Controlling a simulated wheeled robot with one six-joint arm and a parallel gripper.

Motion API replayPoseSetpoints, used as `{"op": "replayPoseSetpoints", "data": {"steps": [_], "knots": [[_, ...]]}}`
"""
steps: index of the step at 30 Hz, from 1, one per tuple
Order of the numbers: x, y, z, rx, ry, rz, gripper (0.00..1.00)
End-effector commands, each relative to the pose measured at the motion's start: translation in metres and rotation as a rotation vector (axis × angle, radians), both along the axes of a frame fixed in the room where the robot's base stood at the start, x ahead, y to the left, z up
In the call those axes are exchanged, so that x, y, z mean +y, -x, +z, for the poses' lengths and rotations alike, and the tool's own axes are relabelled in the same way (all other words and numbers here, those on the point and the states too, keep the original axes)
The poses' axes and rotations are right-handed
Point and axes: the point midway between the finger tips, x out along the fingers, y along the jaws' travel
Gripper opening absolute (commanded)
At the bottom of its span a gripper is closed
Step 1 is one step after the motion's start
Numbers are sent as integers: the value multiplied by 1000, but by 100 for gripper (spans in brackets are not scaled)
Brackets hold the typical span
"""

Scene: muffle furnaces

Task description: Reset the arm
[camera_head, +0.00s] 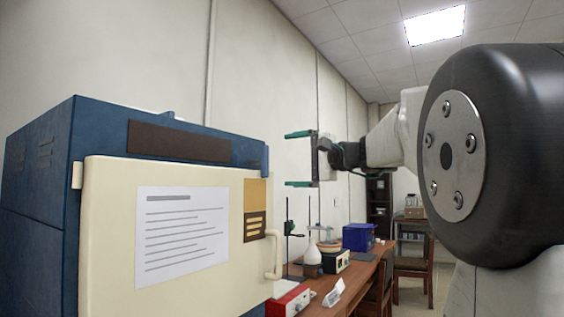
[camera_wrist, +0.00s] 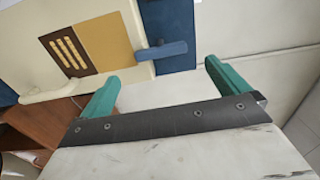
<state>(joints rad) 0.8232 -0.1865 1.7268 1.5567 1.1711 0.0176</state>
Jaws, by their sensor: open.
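My gripper (camera_head: 300,159) is in the middle of the head view, with two green fingers held wide apart and nothing between them. It points left, beside the upper right side of the furnace. In the wrist view my gripper (camera_wrist: 158,80) also shows open and empty. The blue muffle furnace (camera_head: 40,180) with a cream door (camera_head: 110,240) fills the left of the head view. The door looks closed. Its handle (camera_head: 275,255) is below my gripper, apart from it. The wrist view shows the handle (camera_wrist: 50,93) at the left.
A wooden bench (camera_head: 350,285) runs back on the right of the furnace. It bears a white flask (camera_head: 312,258), a blue box (camera_head: 358,237), a stand and a red-and-white device (camera_head: 290,301). Chairs stand by it. The wall behind my gripper is bare.

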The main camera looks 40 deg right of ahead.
Motion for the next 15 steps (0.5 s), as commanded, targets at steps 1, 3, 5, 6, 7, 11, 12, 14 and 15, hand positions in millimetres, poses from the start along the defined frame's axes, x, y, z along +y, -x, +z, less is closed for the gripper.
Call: {"op": "replayPoseSetpoints", "data": {"steps": [1,3,5,6,7,11,12,14,15], "knots": [[-2,4,0,0,0,-2,100],[-3,7,0,0,0,-1,100],[-3,9,0,0,0,-1,100],[-3,9,0,0,0,0,100],[-3,9,0,0,0,0,100],[-3,8,0,0,0,0,100],[-3,8,0,0,0,0,100],[-3,8,0,0,0,0,100],[-3,8,0,0,0,0,100]]}}
